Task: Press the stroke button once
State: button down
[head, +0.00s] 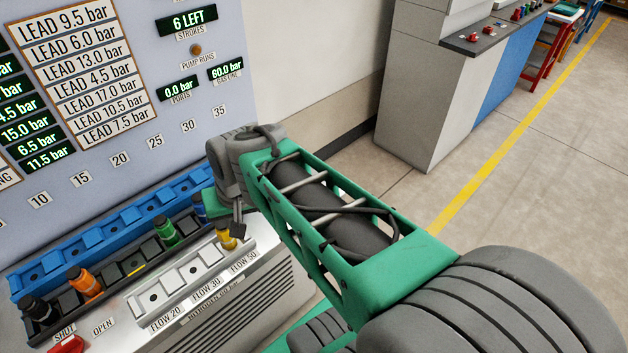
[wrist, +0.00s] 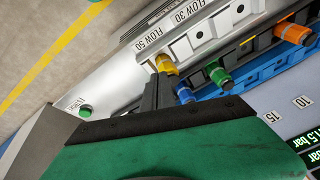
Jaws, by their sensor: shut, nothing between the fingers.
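The stroke button appears to be the round green button (wrist: 86,112) on the pale ledge at the left of the wrist view; the small label beside it is too blurred to read surely. The button is not visible in the head view, where my arm covers that end of the panel. My gripper (wrist: 157,90) is shut and empty, its dark fingers pointing at the panel near the yellow plug (wrist: 166,64), apart from the green button. In the head view my gripper (head: 238,222) also shows close to that plug; contact cannot be told.
A blue rail (head: 60,262), a black rail and a silver FLOW rail (head: 175,285) carry coloured plugs, including green (head: 165,232) and orange (head: 86,283). A red button (head: 66,345) is at front left. The display (head: 188,22) reads 6 LEFT strokes. Open floor lies right.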

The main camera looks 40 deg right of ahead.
jog(key=w+d+m+t+y+p, duration=0.1)
jog(key=w+d+m, duration=0.2)
jog(key=d+m, duration=0.15)
jog(key=w+d+m+p, duration=0.1)
jog(key=w+d+m, duration=0.25)
jog(key=d, duration=0.25)
jog(key=s+d+m+t+p, duration=0.1)
jog(key=d+m+t, duration=0.3)
jog(key=d+m, duration=0.8)
jog(key=d+p, duration=0.1)
jog(key=d, duration=0.5)
jog(key=shift+f+m, duration=0.3)
jog(key=shift+m, duration=0.1)
jog(key=shift+d, duration=0.1)
notch_tip(320, 180, down, 7)
jog(key=b, duration=0.7)
jog(key=shift+b, duration=0.35)
jog(key=shift+f, duration=0.9)
jog(key=shift+f, duration=0.4)
